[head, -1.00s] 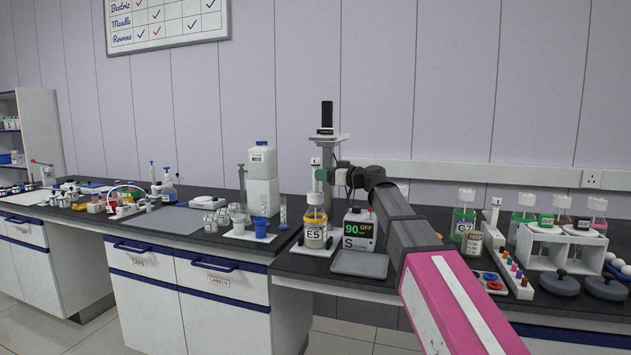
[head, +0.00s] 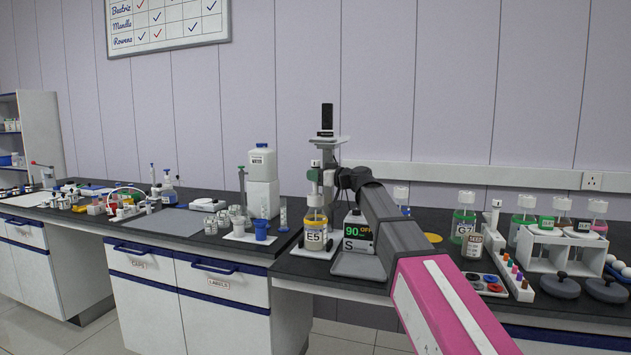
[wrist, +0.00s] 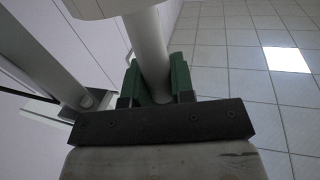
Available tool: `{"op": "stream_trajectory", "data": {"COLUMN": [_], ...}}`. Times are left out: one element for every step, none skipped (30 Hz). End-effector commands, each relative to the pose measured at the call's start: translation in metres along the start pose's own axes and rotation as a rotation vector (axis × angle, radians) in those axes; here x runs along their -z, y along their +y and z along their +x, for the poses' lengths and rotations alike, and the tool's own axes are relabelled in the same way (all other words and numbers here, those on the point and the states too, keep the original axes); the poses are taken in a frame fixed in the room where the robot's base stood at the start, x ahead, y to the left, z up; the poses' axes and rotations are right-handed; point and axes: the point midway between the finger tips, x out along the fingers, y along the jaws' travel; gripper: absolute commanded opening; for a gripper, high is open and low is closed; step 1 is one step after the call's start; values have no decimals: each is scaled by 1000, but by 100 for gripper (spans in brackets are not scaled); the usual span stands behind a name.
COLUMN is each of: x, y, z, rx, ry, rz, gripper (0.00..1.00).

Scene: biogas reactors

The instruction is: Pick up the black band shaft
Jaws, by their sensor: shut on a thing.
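My gripper (wrist: 160,85) has green fingers, and in the wrist view it is shut on a pale, smooth round shaft (wrist: 147,50). A wider white part sits at the shaft's upper end. I see no black band in the wrist view; the fingers cover part of the shaft. In the head view my gripper (head: 321,176) is at the stand above the bottle labelled E5 (head: 315,236). A white top piece with a small dark mark (head: 316,163) shows just above the fingers. I cannot tell whether the shaft's lower end touches the bottle.
The stand (head: 328,142) rises close behind my gripper. A white rack (head: 561,245) is far right.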

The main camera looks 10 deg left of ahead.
Motion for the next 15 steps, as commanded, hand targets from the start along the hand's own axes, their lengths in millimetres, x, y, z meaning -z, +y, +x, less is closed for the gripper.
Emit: {"op": "stream_trajectory", "data": {"x": [0, 1, 2, 3, 5, 7, 10, 12, 18, 21, 26, 32, 39, 46, 48], "y": [0, 0, 0, 0, 0, 0, 0, 0, 0, 0, 1, 1, 1, 1, -13], "z": [0, 0, 0, 0, 0, 0, 0, 0, 0, 0, 0, 1, 1, 1, 1], "rx": [0, 0, 0, 0, 0, 0, 0, 0, 0, 0, 0, 0, 0, 0, 3], "ry": [0, 0, 0, 1, 1, 1, 1, 2, 2, 2, 2, 2, 2, 2, 2], "rz": [0, 0, 0, 0, 0, 0, 0, -1, -1, -2, -2, -1, -2, -3, -2], "gripper": [0, 0, 0, 0, 0, 0, 0, 0, 0, 0, 0, 0, 0, 0, 0]}}
